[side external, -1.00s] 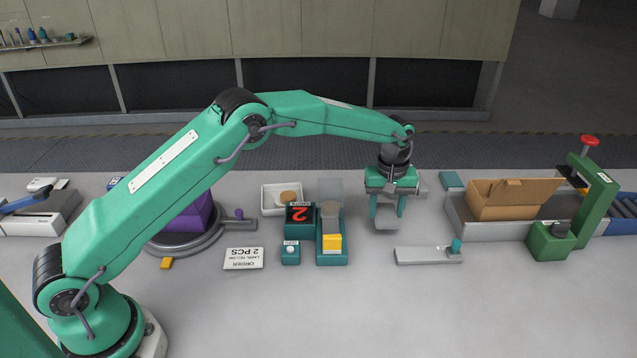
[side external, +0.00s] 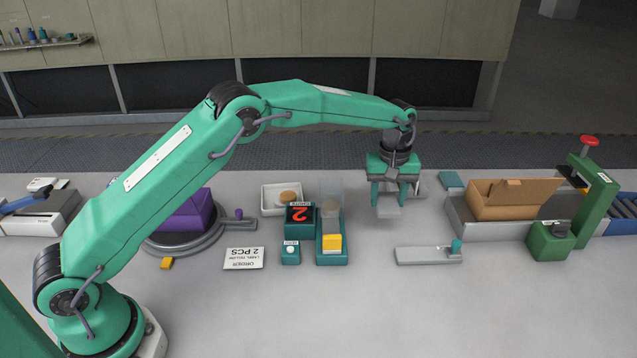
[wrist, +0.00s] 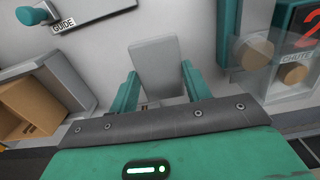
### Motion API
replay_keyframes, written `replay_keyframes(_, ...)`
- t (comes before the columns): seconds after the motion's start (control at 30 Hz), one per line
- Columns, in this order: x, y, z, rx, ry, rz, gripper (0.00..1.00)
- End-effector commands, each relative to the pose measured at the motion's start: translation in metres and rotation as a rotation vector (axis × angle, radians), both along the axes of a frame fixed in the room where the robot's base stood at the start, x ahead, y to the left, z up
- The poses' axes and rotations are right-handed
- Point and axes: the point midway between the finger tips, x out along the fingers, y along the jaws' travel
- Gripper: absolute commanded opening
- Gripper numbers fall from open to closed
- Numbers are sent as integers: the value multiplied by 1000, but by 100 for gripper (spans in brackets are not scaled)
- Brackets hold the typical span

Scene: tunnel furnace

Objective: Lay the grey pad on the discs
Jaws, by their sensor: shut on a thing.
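My gripper (side external: 389,203) is shut on the grey pad (side external: 388,209), right of the chute and above the table. The wrist view shows the pad (wrist: 158,65) as a flat rectangle between my two teal fingers (wrist: 160,90). A tan disc (side external: 330,208) shows inside the clear-walled top of the teal chute (side external: 331,259). It also shows in the wrist view (wrist: 255,51), beside the pad and apart from it. Another tan disc (side external: 288,196) lies in a white tray (side external: 268,209). How many discs are stacked is hidden.
A grey guide (side external: 425,256) lies front right; an open carton (side external: 505,201) stands farther right. Table between chute and guide is clear.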

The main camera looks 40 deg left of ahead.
Motion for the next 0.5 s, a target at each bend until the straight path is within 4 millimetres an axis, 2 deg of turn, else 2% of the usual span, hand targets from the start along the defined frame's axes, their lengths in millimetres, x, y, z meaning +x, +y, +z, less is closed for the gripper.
replay_keyframes(0.17,0,0,9,0,-1,0,39)
replay_keyframes(0.5,1,0,61,-1,-4,0,39)
